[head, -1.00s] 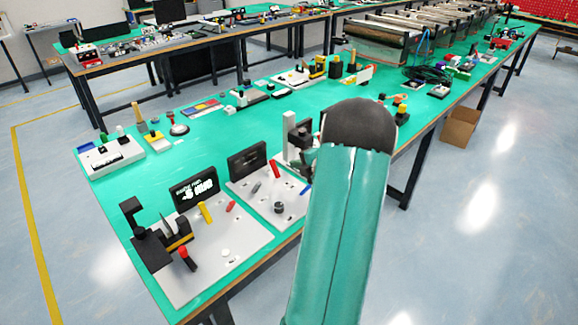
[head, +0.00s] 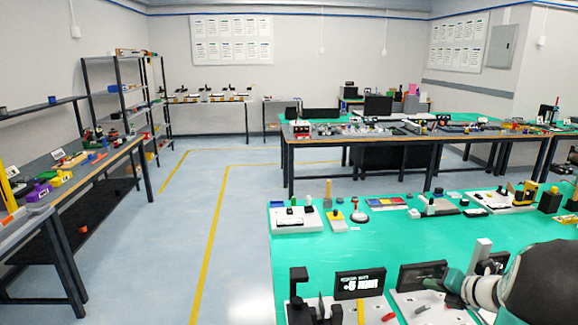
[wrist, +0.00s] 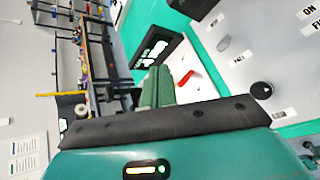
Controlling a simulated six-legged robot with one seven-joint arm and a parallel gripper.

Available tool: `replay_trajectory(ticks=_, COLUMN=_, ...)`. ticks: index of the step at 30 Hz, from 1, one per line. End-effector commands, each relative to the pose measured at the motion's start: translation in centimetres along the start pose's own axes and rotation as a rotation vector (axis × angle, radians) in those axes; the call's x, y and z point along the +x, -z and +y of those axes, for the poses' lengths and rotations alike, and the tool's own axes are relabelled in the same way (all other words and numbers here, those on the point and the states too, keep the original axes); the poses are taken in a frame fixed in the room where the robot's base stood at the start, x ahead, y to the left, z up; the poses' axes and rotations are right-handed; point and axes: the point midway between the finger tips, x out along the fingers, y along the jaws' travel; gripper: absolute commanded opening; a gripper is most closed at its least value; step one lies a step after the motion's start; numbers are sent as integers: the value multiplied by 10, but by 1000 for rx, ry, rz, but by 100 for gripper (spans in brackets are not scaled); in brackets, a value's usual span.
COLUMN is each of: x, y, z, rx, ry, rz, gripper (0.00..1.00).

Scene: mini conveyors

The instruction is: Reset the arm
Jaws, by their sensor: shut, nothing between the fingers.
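My gripper (wrist: 156,87) shows in the wrist view as two green fingers side by side, closed together with nothing between them. I cannot tell whether the fingers touch anything. In the head view my arm is at the lower right, over the near edge of the green bench (head: 330,250).
Black display boxes (head: 360,283) stand on white panels along the bench's near side. A grey upright post (head: 480,256) stands close to my arm. Another long bench (head: 400,137) is behind. The floor (head: 222,215) left of the green bench is clear, with shelving (head: 117,90) beyond.

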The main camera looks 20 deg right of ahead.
Motion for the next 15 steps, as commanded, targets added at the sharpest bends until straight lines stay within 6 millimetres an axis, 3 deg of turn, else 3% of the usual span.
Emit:
replay_trajectory(ticks=1, x=5, y=13, z=33, rx=-159, ry=-11, rz=55, gripper=0)
replay_trajectory(ticks=6, x=9, y=69, z=121, rx=-738, ry=-70, rz=235, gripper=0)
replay_trajectory(ticks=9, x=3, y=104, z=163, rx=-1080, ry=-124, rz=326, gripper=0)
replay_trajectory(ticks=15, x=-21, y=174, z=224, rx=-1766, ry=-272, rz=472, gripper=0)
